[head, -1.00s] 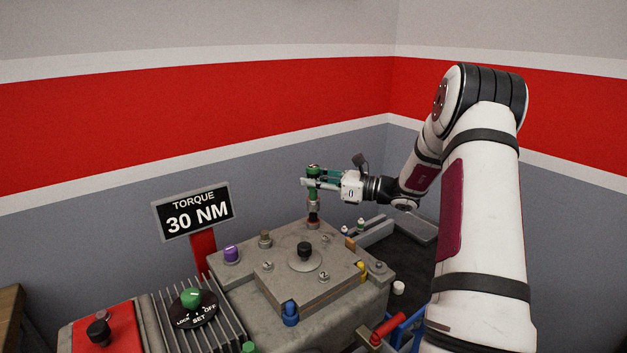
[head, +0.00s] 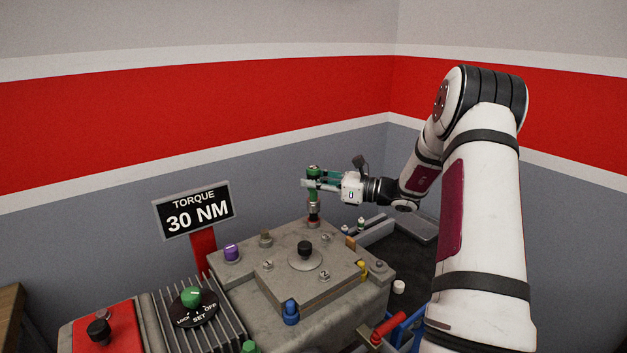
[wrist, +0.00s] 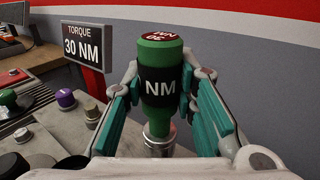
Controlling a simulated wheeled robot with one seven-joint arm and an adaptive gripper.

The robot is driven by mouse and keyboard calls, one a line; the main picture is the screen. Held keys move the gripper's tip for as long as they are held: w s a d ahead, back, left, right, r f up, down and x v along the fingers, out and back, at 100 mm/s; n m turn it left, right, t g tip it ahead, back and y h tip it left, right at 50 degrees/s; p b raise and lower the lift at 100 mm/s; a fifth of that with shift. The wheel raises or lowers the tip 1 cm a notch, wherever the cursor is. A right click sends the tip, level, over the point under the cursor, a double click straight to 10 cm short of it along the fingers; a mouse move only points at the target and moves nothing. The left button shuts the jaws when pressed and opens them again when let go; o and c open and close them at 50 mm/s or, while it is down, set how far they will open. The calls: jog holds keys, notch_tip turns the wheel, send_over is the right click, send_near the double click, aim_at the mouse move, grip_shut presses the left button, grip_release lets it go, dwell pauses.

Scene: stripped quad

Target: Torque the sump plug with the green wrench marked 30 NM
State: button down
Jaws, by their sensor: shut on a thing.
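The green wrench (wrist: 160,52) stands upright in the wrist view, with a black band reading "NM" and a dark red cap. It also shows in the head view (head: 313,170). My gripper (head: 314,184) is shut on the wrench from the right; its teal finger pads (wrist: 163,108) flank the green body. The wrench's metal socket end (head: 313,208) points down at the back edge of the grey block. The fitting under the socket is hidden, so I cannot tell whether the socket sits fully on it.
A sign (head: 194,211) reading "TORQUE 30 NM" stands at the left. The grey engine block (head: 340,300) carries a black knob (head: 305,248), a purple cap (head: 231,253) and a blue plug (head: 290,312). A green dial (head: 191,297) is front left. A red-handled tool (head: 388,328) lies front right.

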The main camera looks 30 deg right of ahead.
aim_at(316, 192)
jog(key=shift+f+b, duration=0.55)
jog(key=shift+f, duration=0.95)
jog(key=shift+s+m+t+h+p, duration=0.1)
jog(key=shift+m+t+h+p, duration=0.45)
jog(key=shift+h, duration=0.25)
jog(key=shift+m+t+h, duration=0.35)
jog(key=shift+m+h, duration=0.3)
jog(key=shift+h, duration=0.15)
jog(key=shift+a+m+t+h, duration=0.1)
jog(key=shift+m+t+h, duration=0.4)
jog(key=shift+h, duration=0.4)
jog(key=shift+m+h, duration=0.6)
jog(key=shift+h, duration=0.2)
